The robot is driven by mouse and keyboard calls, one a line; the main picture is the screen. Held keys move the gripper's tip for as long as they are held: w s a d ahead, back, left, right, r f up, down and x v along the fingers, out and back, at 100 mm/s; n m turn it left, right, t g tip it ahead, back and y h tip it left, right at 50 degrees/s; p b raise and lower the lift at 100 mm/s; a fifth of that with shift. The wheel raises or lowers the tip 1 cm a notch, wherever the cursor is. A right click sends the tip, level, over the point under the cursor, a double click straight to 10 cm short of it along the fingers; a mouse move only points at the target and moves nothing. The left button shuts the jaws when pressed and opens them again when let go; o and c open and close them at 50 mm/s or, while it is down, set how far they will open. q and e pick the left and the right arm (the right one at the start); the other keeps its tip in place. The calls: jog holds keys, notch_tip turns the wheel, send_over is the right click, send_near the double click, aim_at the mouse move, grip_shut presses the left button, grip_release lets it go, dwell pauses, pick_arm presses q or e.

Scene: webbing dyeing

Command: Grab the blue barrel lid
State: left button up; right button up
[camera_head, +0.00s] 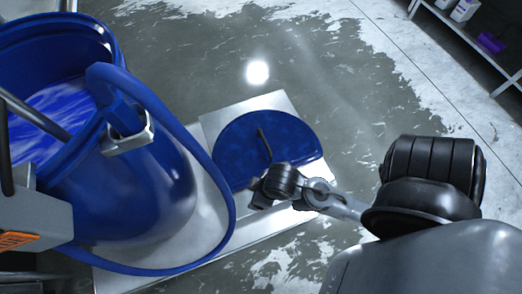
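The round blue barrel lid (243,132) lies on a silver metal platform, with a thin dark bar-shaped handle (264,142) across its middle. My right arm reaches in from the lower right. My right gripper (260,188) is at the lid's near edge and overlaps it in the picture. It looks small and dark, so I cannot tell whether its fingers are open or touch the lid. My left gripper is not in view.
The silver platform (270,101) lies under the lid. Wet, stained floor (330,75) is open behind. A shelf (460,35) stands at the upper right.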

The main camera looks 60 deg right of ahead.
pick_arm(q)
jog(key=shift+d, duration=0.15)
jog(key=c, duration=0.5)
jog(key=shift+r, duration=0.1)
